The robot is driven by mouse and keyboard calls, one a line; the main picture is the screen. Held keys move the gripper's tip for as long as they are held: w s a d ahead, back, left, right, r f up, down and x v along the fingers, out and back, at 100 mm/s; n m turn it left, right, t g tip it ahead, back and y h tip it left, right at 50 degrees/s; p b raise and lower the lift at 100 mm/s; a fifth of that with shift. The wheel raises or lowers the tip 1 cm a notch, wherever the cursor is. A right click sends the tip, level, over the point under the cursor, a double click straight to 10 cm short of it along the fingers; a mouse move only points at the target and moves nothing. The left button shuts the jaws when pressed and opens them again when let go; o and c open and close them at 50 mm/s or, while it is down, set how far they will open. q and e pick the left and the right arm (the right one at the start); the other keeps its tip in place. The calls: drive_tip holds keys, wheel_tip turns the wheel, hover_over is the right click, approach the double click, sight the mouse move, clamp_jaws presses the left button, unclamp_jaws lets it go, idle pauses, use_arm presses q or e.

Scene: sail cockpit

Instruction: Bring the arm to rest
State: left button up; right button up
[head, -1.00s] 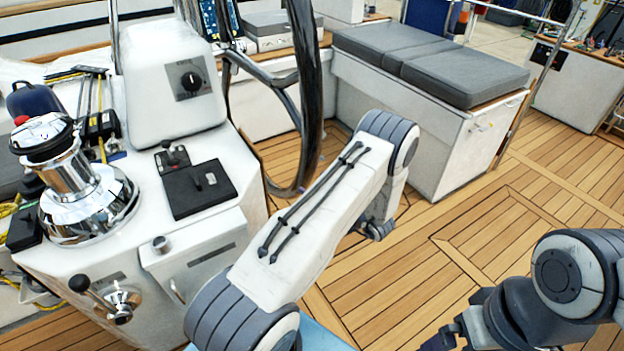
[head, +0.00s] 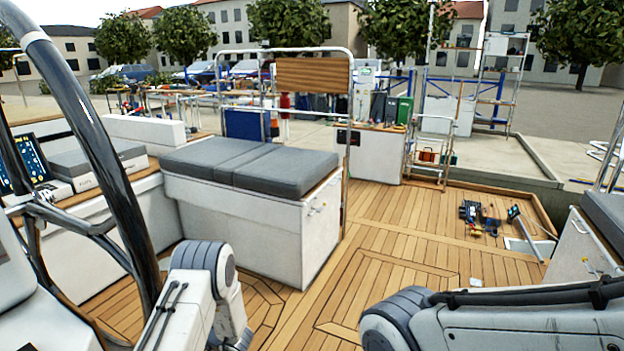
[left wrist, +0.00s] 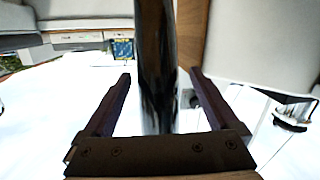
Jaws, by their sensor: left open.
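In the left wrist view my left gripper (left wrist: 160,76) is open, with its two dark fingers apart. The dark shiny tube of the steering wheel (left wrist: 155,60) shows between the fingers. I cannot tell how far it is from them, but the fingers are not shut on it. In the head view the wheel (head: 92,150) curves down the left side. My left arm (head: 205,285) shows at the bottom, left of centre, and its gripper is outside that view. My right arm (head: 490,322) lies across the bottom right, and its gripper is out of view.
A white bench with grey cushions (head: 250,165) stands beyond my left arm. The teak deck (head: 400,235) is mostly clear. Tools (head: 480,215) lie on the deck at the right. Another bench (head: 590,245) edges the far right. A workbench (head: 370,155) stands behind.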

use_arm(q)
drive_tip(key=shift+w+x, duration=0.2)
drive_tip(key=shift+x, duration=1.15)
drive_tip(key=shift+w+d, duration=0.1)
